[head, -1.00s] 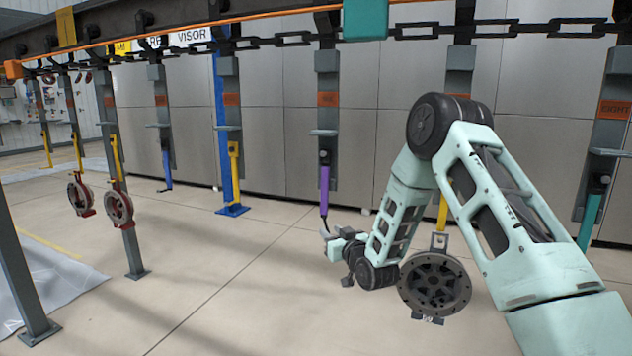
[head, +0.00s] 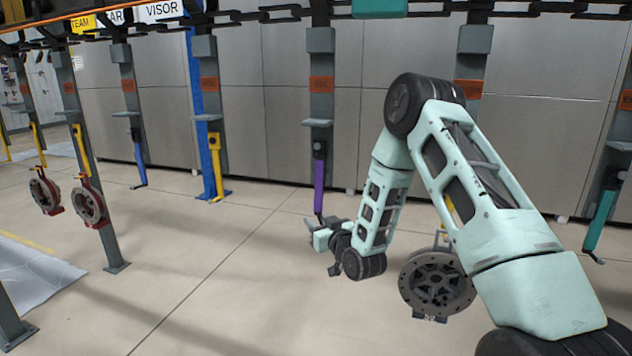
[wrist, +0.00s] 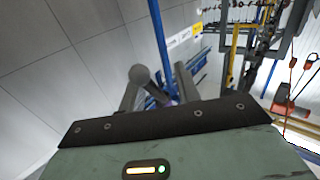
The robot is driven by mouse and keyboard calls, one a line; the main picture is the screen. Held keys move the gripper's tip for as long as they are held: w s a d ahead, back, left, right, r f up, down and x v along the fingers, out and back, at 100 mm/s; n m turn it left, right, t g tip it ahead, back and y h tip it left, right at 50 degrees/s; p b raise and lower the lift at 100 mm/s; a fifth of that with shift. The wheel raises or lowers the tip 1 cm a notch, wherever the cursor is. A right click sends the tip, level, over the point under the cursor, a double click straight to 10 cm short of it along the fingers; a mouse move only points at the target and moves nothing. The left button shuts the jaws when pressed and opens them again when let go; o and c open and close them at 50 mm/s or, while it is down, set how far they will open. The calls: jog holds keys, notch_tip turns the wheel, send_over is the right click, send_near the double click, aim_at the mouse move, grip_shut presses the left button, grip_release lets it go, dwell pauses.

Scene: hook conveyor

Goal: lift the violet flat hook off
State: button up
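The violet flat hook (head: 319,186) hangs upright from a grey hanger post under the chain, near the middle of the head view. My gripper (head: 317,232) is just below and at the hook's lower end. In the head view I cannot tell whether they touch. In the wrist view my gripper's two grey fingers (wrist: 162,84) stand apart, so it looks open.
A dark round flanged part (head: 436,284) hangs right of my forearm. A yellow hook (head: 215,165) and a blue hook (head: 138,160) hang to the left, a teal hook (head: 600,215) to the right. Red round parts (head: 90,205) hang far left. The floor at centre left is clear.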

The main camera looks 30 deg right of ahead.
grip_shut()
jog(key=shift+r, duration=0.15)
